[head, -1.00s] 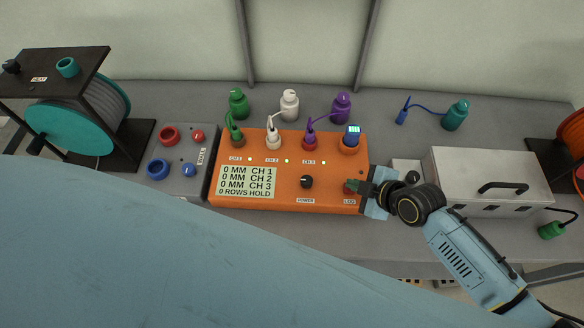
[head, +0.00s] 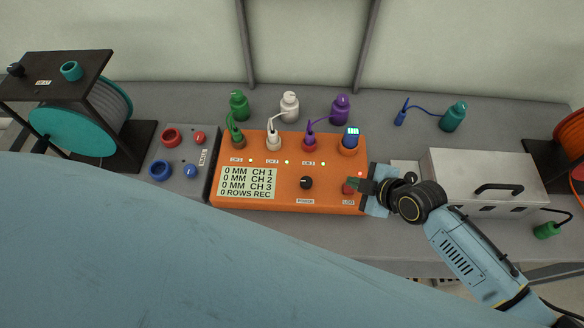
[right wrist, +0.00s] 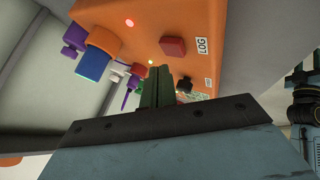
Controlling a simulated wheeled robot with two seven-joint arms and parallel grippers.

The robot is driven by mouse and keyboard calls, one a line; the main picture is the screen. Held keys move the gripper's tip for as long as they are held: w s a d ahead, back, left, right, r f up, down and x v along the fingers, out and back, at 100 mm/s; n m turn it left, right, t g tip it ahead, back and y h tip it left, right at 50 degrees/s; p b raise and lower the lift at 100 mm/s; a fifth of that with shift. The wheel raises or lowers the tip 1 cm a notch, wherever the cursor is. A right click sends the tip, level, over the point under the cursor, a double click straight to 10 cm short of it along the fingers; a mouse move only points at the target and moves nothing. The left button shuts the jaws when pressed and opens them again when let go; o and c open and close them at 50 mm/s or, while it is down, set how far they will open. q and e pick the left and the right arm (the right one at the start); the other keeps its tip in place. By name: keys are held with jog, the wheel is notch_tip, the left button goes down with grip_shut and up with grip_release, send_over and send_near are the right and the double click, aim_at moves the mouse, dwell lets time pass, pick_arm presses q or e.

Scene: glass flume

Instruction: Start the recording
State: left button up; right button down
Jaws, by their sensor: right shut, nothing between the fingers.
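The orange logger box (head: 285,193) stands on the grey bench. Its display (head: 249,183) reads 0 MM for CH 1, CH 2 and CH 3, and 0 ROWS REC. The red LOG button (head: 347,189) is at its right end; it also shows in the right wrist view (right wrist: 172,47). A small red light (right wrist: 129,22) glows on the box. My right gripper (head: 354,184) is shut and empty, its tips at the LOG button in the head view; in the right wrist view the tips (right wrist: 157,85) appear beside the button. I cannot tell whether they touch. My left gripper is not in view.
The black power knob (head: 306,183) is left of the LOG button. Several plugs with coloured cables line the box's back edge. A grey panel (head: 180,150) with red and blue caps is left; a metal case (head: 484,170) with a handle is right.

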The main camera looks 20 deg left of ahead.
aim_at(352, 191)
notch_tip(352, 191, up, 6)
jog(key=p, duration=0.4)
jog(key=shift+p, duration=0.4)
jog(key=shift+f, duration=0.1)
dwell(0.3)
